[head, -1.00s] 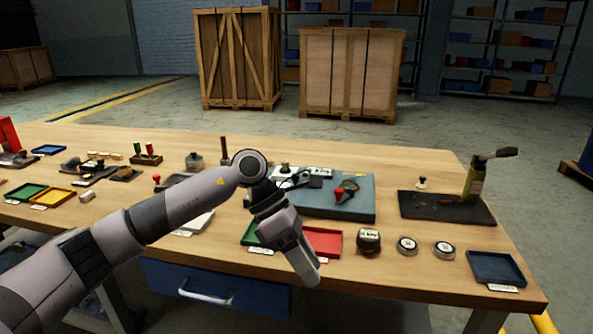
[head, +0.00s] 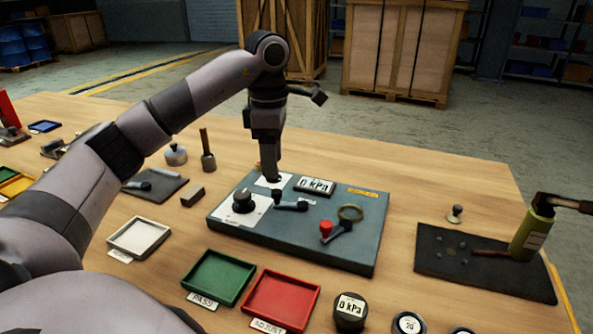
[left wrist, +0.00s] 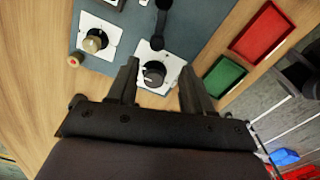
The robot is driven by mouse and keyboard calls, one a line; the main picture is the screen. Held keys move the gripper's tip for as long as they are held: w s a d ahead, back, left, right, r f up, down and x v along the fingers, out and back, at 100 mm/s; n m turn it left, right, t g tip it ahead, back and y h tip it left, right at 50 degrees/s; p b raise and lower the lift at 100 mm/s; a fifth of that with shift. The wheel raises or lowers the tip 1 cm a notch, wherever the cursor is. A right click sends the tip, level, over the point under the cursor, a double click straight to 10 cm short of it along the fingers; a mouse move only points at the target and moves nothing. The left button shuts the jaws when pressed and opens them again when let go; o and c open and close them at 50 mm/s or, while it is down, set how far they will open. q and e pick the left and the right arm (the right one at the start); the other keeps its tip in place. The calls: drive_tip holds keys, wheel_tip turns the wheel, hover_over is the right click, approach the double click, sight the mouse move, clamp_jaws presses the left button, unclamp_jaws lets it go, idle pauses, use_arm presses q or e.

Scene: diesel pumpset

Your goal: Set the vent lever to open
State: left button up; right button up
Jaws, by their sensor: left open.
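A grey-blue panel (head: 330,252) lies on the bench with two lever-like handles. One is a black lever (head: 290,205) near its middle; it also shows in the left wrist view (left wrist: 163,18). The other has a red knob (head: 326,227) and a short dark arm. I cannot read which is the vent lever. A black round knob (head: 243,200) sits on a white plate at the panel's left.
Green (head: 218,277) and red (head: 281,299) trays lie in front.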

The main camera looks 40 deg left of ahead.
sight(275, 191)
use_arm(q)
drive_tip(key=shift+w, duration=0.3)
drive_tip(key=shift+w+f, duration=0.1)
drive_tip(key=shift+f, duration=0.05)
wheel_tip(275, 191, down, 7)
drive_tip(key=shift+r, duration=0.15)
drive_tip(key=shift+c, duration=0.3)
clamp_jaws()
